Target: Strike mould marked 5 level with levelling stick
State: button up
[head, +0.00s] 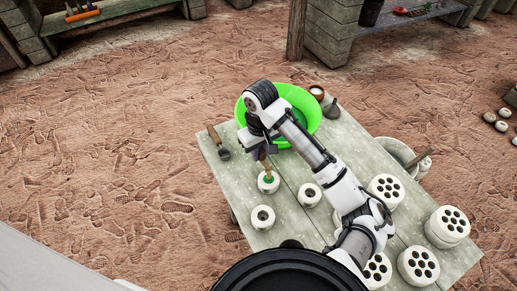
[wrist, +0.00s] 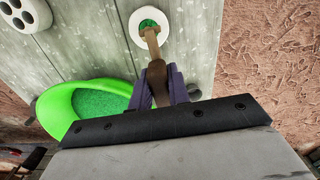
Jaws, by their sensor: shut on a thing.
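My gripper (head: 262,152) is shut on a brown wooden stick (head: 264,165); in the wrist view the stick (wrist: 152,45) runs out from between the purple fingers (wrist: 158,85). Its far end is over or touching the top of a small round white mould (head: 262,187) filled with green material. The mould shows in the wrist view too (wrist: 135,31), with green visible in its opening. Whether the stick touches the rim I cannot tell. Two similar white moulds, one nearer the front edge (head: 256,223) and one to the right (head: 304,201), show dark openings. No number is readable on any mould.
A bright green basin (head: 243,112) of green material stands behind my gripper. A wooden-handled tool (head: 216,142) lies at the table's left edge. Several white blocks with holes (head: 447,238) stand at right.

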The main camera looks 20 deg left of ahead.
jog(key=shift+s+f, duration=0.1)
notch_tip(320, 180, down, 5)
jog(key=b, duration=0.5)
jog(key=shift+r, duration=0.2)
jog(key=shift+f+b, duration=0.85)
jog(key=shift+f, duration=0.25)
jog(key=shift+f, duration=0.25)
jog(key=shift+s+a+r+p, duration=0.15)
jog(key=shift+s+a+p, duration=0.05)
jog(key=shift+p, duration=0.45)
dwell(0.6)
jog(key=shift+s+a, duration=0.15)
jog(key=shift+s, duration=0.05)
jog(key=shift+s+a+p, duration=0.2)
jog(key=shift+p, duration=0.25)
jog(key=shift+s+a+p, duration=0.2)
jog(key=shift+s+p, duration=0.05)
jog(key=shift+p, duration=0.05)
